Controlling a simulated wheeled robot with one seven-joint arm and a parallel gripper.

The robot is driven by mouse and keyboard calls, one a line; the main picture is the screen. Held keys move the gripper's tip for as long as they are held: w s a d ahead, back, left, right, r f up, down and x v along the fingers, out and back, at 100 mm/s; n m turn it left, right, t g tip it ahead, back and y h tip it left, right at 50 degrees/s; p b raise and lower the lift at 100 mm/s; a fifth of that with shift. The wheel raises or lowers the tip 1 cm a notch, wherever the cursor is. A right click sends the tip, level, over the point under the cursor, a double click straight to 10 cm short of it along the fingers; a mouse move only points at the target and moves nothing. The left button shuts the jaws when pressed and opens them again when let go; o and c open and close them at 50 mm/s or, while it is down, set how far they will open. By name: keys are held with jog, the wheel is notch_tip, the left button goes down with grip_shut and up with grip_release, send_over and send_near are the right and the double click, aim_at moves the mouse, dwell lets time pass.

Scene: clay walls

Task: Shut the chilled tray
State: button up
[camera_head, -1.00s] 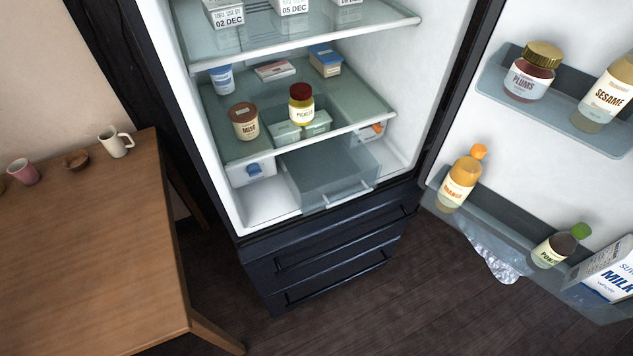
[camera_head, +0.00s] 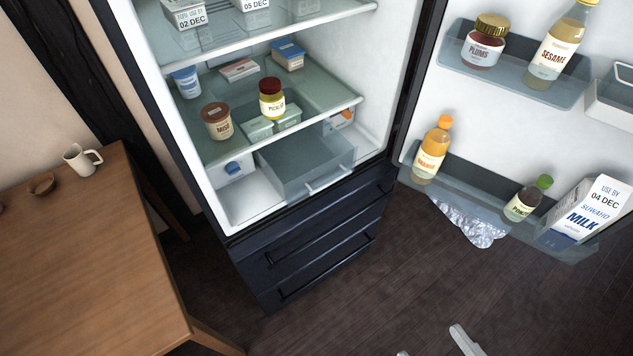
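The chilled tray (camera_head: 300,172) is a see-through grey-blue drawer low in the open fridge, under the lower glass shelf. It sticks out forward past that shelf. Its pale bar handle (camera_head: 330,179) is on its front, near the fridge's front sill. The back of the tray is hidden under the shelf. My gripper (camera_head: 430,341) shows only as two pale fingertips at the bottom edge, spread apart with nothing seen between them. It is well in front of the tray and to its lower right, not touching it.
The fridge door (camera_head: 410,105) stands open at the right, its racks holding bottles, a jar and a milk carton (camera_head: 590,213). A wooden table (camera_head: 80,260) with a mug (camera_head: 80,160) is at the left.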

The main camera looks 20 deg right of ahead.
jog(key=w+f+n+b, duration=0.1)
jog(key=w, duration=0.1)
jog(key=w+f+t+b, duration=0.1)
jog(key=w, duration=0.2)
jog(key=w+f+n+t+b, duration=0.1)
jog(key=w, duration=0.2)
jog(key=shift+a+f+n, duration=0.1)
jog(key=shift+n, duration=0.2)
jog(key=c, duration=1.4)
jog(key=w+f+n+b, duration=0.1)
jog(key=w+n, duration=0.3)
jog(key=w+a+f+n+t+y+b, duration=0.1)
jog(key=w+f+n, duration=0.1)
jog(key=n, duration=0.3)
jog(key=w+f+n+t+y+b, duration=0.1)
jog(key=w+f+n, duration=0.1)
jog(key=w+n, duration=0.2)
jog(key=shift+w+a+f, duration=0.1)
jog(key=shift+w+a, duration=0.15)
jog(key=shift+w, duration=0.6)
grip_shut()
jog(key=n+g+y+b, duration=0.1)
jog(key=n+y, duration=0.1)
jog(key=n, duration=2.1)
send_near(291, 197)
jog(key=p+x, duration=0.1)
jog(key=x, duration=0.6)
jog(key=shift+p, duration=0.4)
